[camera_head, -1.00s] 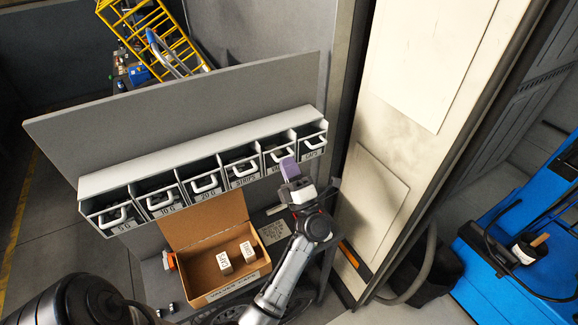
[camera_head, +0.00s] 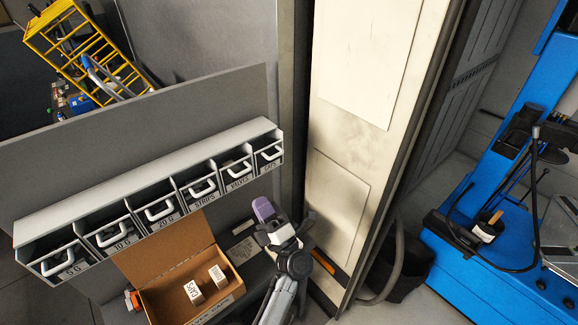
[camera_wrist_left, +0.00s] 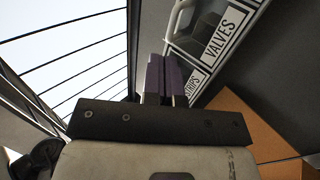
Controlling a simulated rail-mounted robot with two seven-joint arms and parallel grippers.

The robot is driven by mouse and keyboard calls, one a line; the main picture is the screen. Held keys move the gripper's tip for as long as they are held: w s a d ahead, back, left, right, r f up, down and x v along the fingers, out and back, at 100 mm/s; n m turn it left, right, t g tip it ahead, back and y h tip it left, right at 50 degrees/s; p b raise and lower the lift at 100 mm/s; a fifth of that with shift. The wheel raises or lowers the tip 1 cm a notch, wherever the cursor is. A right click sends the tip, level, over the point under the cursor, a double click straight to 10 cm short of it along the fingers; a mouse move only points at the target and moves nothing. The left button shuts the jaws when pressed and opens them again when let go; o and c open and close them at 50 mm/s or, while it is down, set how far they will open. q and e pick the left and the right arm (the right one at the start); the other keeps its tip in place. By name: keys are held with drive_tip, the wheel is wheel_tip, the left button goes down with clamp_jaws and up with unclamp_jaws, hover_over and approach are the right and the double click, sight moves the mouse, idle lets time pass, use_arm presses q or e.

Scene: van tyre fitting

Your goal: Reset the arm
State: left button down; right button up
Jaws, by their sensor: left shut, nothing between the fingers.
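My left gripper (camera_head: 263,209) is raised in front of the bin row (camera_head: 160,180), below the VALVES and CAPS bins at its right end. Its purple fingers are shut with nothing between them. In the left wrist view the two purple fingers (camera_wrist_left: 165,78) lie together, with the VALVES label (camera_wrist_left: 224,34) behind them. My left arm (camera_head: 282,290) rises from the bottom of the head view. My right gripper is in neither view.
An open cardboard box (camera_head: 150,296) with two small labelled white boxes stands left of my arm. A tall cream panel (camera_head: 335,200) stands close on the right. A black bin (camera_head: 405,275) and blue equipment (camera_head: 480,262) are further right. A yellow frame (camera_head: 70,40) is behind the grey board.

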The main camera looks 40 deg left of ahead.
use_arm(q)
drive_tip(key=shift+d+f, duration=0.1)
drive_tip(key=w+d+f+m+t+h, duration=0.1)
drive_tip(key=w+d+m+t+h, duration=0.15)
drive_tip(key=m+t+h, duration=0.7)
drive_tip(key=w+d+f+m+t+h, duration=0.1)
drive_tip(key=d+m+t+h, duration=0.3)
drive_tip(key=m+t+h, duration=0.55)
drive_tip(key=s+d+f+m+g+h, duration=0.45)
drive_tip(key=d+f+m+h, duration=0.45)
drive_tip(key=m, duration=0.4)
drive_tip(key=s+f+m+g+y, duration=0.1)
drive_tip(key=s+f+m+g, duration=0.1)
drive_tip(key=s+f+g, duration=0.35)
drive_tip(key=s+d+f+m+g, duration=0.1)
drive_tip(key=s+f+g, duration=0.15)
drive_tip(key=s, duration=0.65)
drive_tip(key=s+f+m+g+y, duration=0.1)
drive_tip(key=s+f+m+g, duration=0.15)
drive_tip(key=s+g, duration=0.35)
drive_tip(key=w+p+v, duration=0.2)
drive_tip(key=p+v, duration=0.9)
drive_tip(key=p, duration=0.1)
drive_tip(key=w+r+p+v, duration=0.1)
drive_tip(key=w+p+v, duration=0.1)
drive_tip(key=p+v, duration=1)
drive_tip(key=shift+w+r+n, duration=0.15)
drive_tip(key=shift+w+n, duration=0.2)
